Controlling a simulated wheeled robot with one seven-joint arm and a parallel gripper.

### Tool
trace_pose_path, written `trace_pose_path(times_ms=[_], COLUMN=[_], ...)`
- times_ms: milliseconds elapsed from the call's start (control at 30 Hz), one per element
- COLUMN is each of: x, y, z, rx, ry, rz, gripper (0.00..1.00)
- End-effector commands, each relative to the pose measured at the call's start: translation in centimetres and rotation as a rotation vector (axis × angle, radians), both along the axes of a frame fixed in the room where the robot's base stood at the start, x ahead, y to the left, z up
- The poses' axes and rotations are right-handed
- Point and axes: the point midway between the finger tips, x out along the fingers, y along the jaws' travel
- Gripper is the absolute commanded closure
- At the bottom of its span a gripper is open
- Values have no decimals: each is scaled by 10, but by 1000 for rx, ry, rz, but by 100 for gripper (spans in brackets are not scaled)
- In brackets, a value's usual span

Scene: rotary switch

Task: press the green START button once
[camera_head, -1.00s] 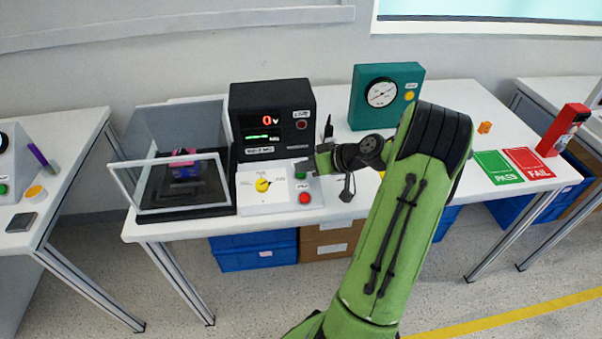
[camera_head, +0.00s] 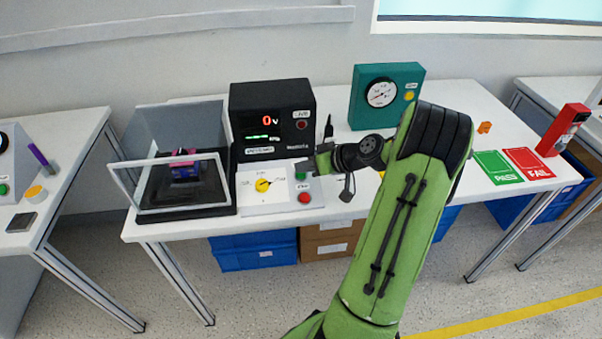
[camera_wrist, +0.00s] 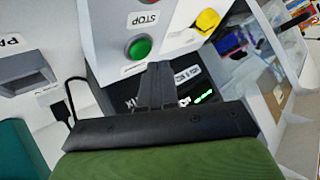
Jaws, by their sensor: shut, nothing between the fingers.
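The green START button (camera_wrist: 139,47) sits on the sloped white control panel (camera_wrist: 110,25) in the wrist view. In the head view a bit of the green button (camera_head: 301,176) shows just below my gripper's tip. My gripper (camera_wrist: 160,66) is shut and empty. Its fingertips are beside the button's lower right edge in the wrist view; I cannot tell whether they touch it. In the head view my gripper (camera_head: 302,166) reaches in from the right over the panel's upper right part.
The panel also carries a yellow rotary knob (camera_head: 263,185) and a red STOP button (camera_head: 304,198). A black meter box (camera_head: 272,120) reading 0 V stands behind it. A clear-walled case (camera_head: 150,180) stands at the left, a teal gauge box (camera_head: 385,95) at the right.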

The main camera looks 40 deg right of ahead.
Motion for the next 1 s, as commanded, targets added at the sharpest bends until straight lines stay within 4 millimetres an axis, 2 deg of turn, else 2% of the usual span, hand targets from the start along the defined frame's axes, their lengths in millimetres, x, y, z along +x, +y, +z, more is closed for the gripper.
trace_pose_path(times_ms=[267,1000], x=[2,3], y=[-1,-2], z=[-9,-13], rx=[1,0], ry=[0,0], rz=[-1,0], gripper=[100,100])
